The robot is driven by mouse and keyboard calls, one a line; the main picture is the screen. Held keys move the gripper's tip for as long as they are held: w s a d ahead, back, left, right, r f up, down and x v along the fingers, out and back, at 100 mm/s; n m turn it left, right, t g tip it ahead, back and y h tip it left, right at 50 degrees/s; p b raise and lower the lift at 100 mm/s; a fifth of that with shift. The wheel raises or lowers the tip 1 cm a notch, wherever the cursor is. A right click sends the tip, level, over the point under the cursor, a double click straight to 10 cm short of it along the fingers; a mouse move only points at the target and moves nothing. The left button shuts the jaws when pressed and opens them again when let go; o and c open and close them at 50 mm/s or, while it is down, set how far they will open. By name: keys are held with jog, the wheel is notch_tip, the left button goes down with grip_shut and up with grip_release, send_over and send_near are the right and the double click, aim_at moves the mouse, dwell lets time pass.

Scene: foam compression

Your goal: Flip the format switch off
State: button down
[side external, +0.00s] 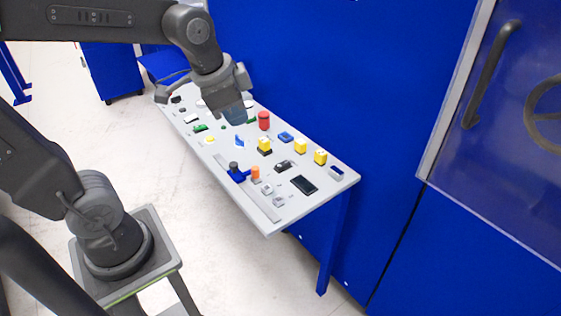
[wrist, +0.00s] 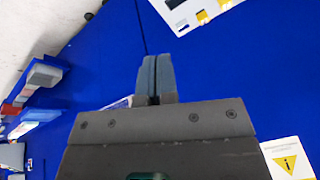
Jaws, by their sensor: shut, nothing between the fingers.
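The control panel (side external: 267,211) is a long light-grey desk top carrying many small buttons and switches. No readable label marks out the format switch, so I cannot tell which control it is. My gripper (side external: 236,117) is over the far half of the panel, partly hiding the controls behind it. In the wrist view, the two fingers of my gripper (wrist: 156,80) are pressed together with nothing between them. Nearby controls include a red cylinder (side external: 264,120), a blue control (side external: 286,136) and yellow blocks (side external: 300,146).
A blue wall (side external: 330,70) rises behind the panel. A door with a dark handle (side external: 490,75) stands at the right. A yellow warning sign (wrist: 288,163) shows in the wrist view. Pale floor (side external: 170,180) lies open before the panel.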

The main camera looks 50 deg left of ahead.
jog(key=w+a+f+m+g, duration=0.1)
jog(key=w+a+f+m, duration=0.15)
jog(key=w, duration=0.35)
jog(key=w+a+f+m+g, duration=0.1)
jog(key=w+a+f+m, duration=0.15)
jog(key=w+m, duration=0.2)
jog(key=m+g, duration=0.2)
jog(key=m, duration=0.4)
send_over(279, 166)
notch_tip(279, 166, down, 10)
jog(key=shift+w, duration=0.15)
jog(key=shift+f, duration=0.1)
notch_tip(279, 166, down, 14)
jog(key=shift+f, duration=0.25)
